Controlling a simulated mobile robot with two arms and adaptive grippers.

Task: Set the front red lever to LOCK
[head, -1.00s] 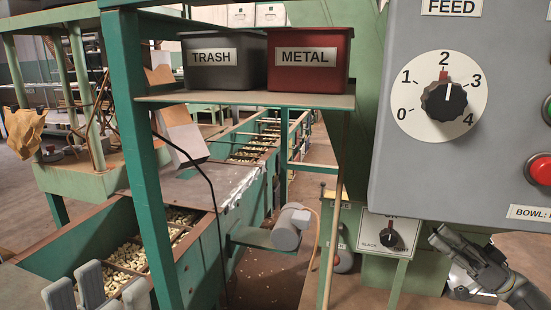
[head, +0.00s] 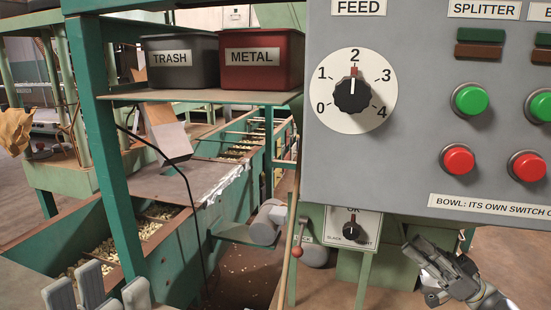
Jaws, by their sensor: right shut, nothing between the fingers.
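A lever with a red ball knob (head: 297,252) hangs low beside the thin post, left of the small switch box, in the head view. Its grey upper part is near the panel's lower left corner, and its knob points down. I cannot read a LOCK mark near it. My right gripper (head: 412,254) is at the lower right, below the grey panel. It is shut and empty, apart from the lever and well to its right.
A grey control panel (head: 420,120) with a feed dial (head: 352,94) and buttons fills the upper right. A small black-knob switch box (head: 352,228) hangs below it. TRASH (head: 180,62) and METAL (head: 262,58) bins stand on a shelf, left. A green post (head: 92,140) stands at the left.

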